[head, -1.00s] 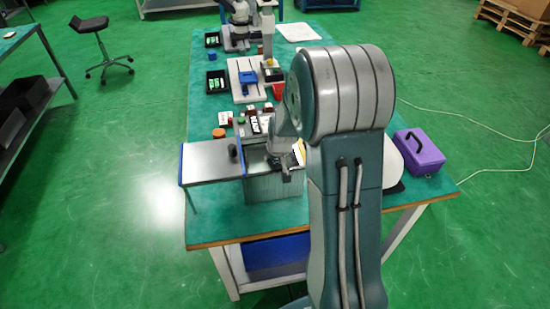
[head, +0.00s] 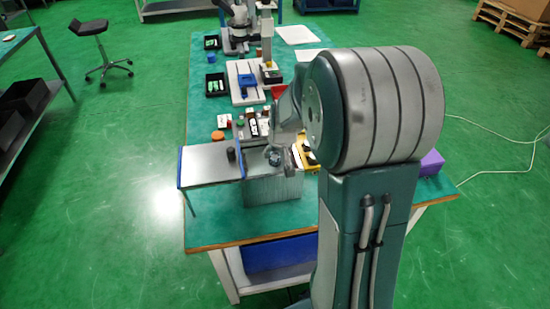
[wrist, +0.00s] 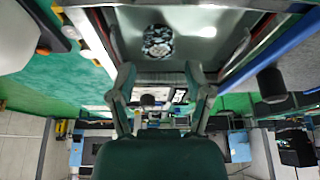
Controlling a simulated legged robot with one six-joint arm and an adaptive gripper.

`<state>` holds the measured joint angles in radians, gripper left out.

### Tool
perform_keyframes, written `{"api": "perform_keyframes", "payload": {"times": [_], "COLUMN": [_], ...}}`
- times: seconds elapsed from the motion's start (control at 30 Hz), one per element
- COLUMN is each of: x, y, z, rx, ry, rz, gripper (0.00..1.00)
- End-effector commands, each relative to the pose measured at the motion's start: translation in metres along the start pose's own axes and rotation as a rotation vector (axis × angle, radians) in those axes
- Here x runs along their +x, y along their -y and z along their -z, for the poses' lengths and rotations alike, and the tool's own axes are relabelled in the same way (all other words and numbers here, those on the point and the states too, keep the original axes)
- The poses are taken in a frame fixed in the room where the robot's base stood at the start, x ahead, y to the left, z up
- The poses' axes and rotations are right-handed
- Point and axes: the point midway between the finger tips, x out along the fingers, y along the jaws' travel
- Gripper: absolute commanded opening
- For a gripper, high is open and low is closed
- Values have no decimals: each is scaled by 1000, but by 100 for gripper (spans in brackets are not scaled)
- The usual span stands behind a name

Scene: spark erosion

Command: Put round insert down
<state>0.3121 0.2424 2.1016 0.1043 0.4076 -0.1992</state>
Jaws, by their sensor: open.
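The round insert (wrist: 157,42), a mottled silver and black disc, lies on a grey plate (wrist: 190,62) in the wrist view. It is apart from my gripper (wrist: 160,82), whose two fingers are spread with nothing between them. My gripper is hard to make out in the head view, where my arm hides much of that area.
A black knob (head: 231,154) stands on the grey side shelf (head: 208,165), beside a blue edge strip (head: 240,160). A yellow tray (head: 304,158) lies right of the block. An orange round piece (head: 218,135) and small parts sit behind. A purple case (head: 432,163) is partly hidden by my arm.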

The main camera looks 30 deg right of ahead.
Motion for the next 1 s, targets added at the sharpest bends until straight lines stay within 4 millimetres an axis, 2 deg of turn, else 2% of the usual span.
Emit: {"api": "perform_keyframes", "payload": {"times": [0.03, 0.2, 0.37, 0.47, 0.53, 0.67, 0.8, 1.0], "x": [-11, -38, -50, -63, -80, -124, -164, -210], "y": [0, 0, 0, 7, 17, 41, 62, 83], "z": [1, 0, 0, -3, -9, -31, -63, -116], "rx": [0, 0, 0, -9, -23, -59, -94, -141], "ry": [-4, -2, 0, -6, -15, -35, -52, -78], "rz": [-1, -1, 0, 4, 10, 26, 43, 66], "gripper": [65, 65, 65, 65, 65, 65, 65, 65]}}
